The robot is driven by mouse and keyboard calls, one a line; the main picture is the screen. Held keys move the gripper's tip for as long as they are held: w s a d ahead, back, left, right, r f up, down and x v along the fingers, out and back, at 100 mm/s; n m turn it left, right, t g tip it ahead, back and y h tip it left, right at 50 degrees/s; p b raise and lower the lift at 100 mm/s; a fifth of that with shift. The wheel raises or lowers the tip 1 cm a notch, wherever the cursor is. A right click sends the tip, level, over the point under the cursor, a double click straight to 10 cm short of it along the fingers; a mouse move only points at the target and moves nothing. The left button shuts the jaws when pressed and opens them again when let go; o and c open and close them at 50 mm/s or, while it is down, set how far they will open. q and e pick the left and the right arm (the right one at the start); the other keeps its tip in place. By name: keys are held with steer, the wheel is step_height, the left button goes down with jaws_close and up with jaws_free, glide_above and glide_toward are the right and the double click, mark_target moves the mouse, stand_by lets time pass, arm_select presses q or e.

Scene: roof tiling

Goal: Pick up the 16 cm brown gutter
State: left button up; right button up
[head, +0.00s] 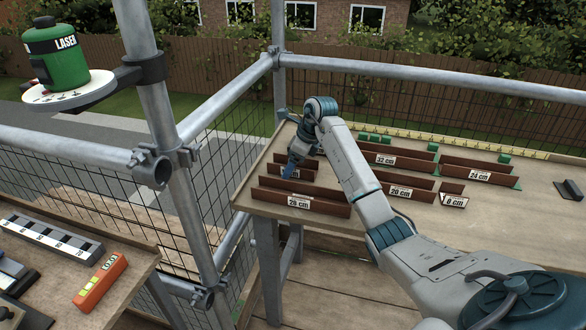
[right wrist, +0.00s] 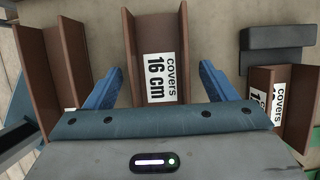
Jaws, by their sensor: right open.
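The brown gutter labelled 16 cm (right wrist: 158,32) lies in the middle of the right wrist view, with its white label facing up. In the head view the short brown gutter (head: 306,176) under my right gripper has its label mostly hidden. My right gripper (right wrist: 160,70) is open, with one blue finger on each side of the 16 cm gutter. The fingers appear apart from its walls; their exact height over the table cannot be told. In the head view my right gripper (head: 292,158) points down at the table's left part. My left gripper is not in view.
The 28 cm gutter (head: 318,207) lies just in front. The 32 cm (head: 402,152), 24 cm (head: 480,164), 20 cm (head: 400,181) and 8 cm (head: 453,187) gutters lie to the right. A dark block (right wrist: 272,50) and another gutter (right wrist: 298,100) are close right in the wrist view.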

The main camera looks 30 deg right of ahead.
steer(key=c, duration=1.1)
